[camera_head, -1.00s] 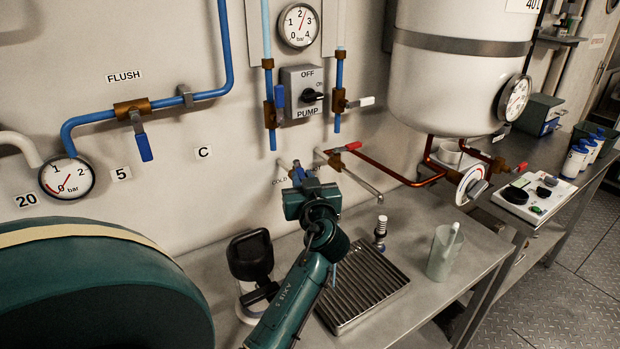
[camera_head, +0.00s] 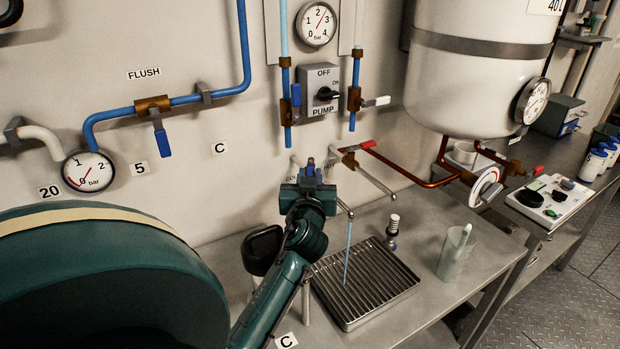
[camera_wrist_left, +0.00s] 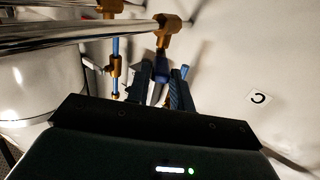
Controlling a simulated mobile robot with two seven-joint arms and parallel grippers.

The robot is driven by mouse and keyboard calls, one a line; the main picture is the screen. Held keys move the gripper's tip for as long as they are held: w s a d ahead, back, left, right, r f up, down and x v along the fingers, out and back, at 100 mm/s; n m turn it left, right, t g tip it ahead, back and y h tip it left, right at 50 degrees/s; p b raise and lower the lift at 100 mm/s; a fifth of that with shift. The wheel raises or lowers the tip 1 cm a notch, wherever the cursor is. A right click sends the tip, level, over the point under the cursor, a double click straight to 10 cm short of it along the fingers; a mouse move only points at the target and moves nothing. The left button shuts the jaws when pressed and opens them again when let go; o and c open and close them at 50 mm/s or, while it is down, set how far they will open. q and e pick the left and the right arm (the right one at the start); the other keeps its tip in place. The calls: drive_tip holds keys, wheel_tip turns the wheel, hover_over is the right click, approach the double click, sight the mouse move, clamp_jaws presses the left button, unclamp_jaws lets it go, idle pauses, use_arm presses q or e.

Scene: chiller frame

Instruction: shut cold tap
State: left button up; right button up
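The cold tap's blue lever (camera_head: 310,165) shows on the wall just behind my left gripper, beside the partly covered "COLD" label. My left gripper (camera_head: 308,182) hides most of this tap. In the left wrist view, the two fingers of my left gripper (camera_wrist_left: 163,92) stand apart below a brass tap body (camera_wrist_left: 172,24), with a dark blue lever (camera_wrist_left: 160,88) between them. I cannot tell whether they touch it. A thin pale-blue water stream (camera_head: 348,252) falls to the ribbed drain tray (camera_head: 370,290). My right gripper is not in view.
A red-handled tap (camera_head: 357,151) with a long spout is close on the right. The pump switch (camera_head: 322,91) and blue-piped valves are above. A white boiler (camera_head: 470,85) hangs to the right. A jug (camera_head: 455,252) stands on the bench. A green drum (camera_head: 90,290) fills the lower left.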

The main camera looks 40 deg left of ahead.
use_arm(q)
drive_tip(key=o, duration=0.4)
drive_tip(key=shift+c, duration=0.2)
wheel_tip(320, 180, up, 10)
drive_tip(key=shift+p, duration=0.45)
